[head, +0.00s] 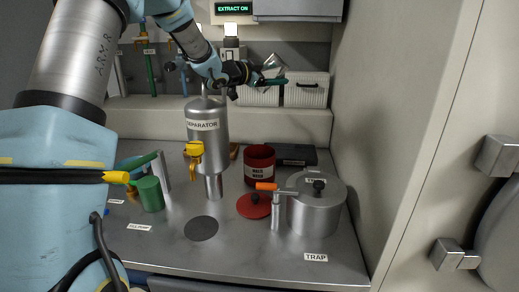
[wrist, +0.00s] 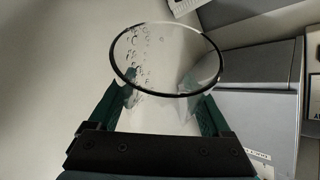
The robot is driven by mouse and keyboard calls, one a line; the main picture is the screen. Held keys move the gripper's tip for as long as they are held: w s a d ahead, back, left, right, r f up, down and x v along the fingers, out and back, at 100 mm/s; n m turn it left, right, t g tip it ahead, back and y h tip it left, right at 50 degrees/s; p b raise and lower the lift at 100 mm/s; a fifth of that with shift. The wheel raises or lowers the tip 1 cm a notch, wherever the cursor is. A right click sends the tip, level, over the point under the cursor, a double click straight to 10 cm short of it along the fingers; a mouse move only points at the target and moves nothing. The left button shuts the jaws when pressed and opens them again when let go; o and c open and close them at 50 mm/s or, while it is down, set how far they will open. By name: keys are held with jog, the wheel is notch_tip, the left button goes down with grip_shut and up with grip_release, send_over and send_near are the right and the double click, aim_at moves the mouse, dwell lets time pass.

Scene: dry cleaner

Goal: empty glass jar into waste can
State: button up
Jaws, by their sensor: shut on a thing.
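My gripper (head: 274,79) is raised at the back of the counter, above and behind the waste can. It is shut on the clear glass jar (head: 271,62), which looks tilted. In the wrist view the jar (wrist: 160,60) sits between the green fingers, its dark round rim facing the camera and droplets on its glass. I cannot tell whether liquid is left inside. The dark red waste can (head: 259,170) stands open on the counter with a white label. A red lid (head: 254,206) with a knob lies flat in front of it.
A silver separator (head: 207,140) with a yellow valve stands left of the can. A lidded metal trap pot (head: 316,210) with an orange-handled tap is at right. White ribbed bins (head: 305,95) sit on the back shelf near the jar. A wall closes the right side.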

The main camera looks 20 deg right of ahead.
aim_at(273, 63)
jog(key=shift+w+a+r+n+h+p, duration=0.15)
jog(key=shift+r+n+h+p, duration=0.1)
jog(key=shift+r, duration=0.55)
jog(key=shift+a+r+n+h+p, duration=0.15)
jog(key=shift+r+n+h+p, duration=0.1)
jog(key=shift+r, duration=0.5)
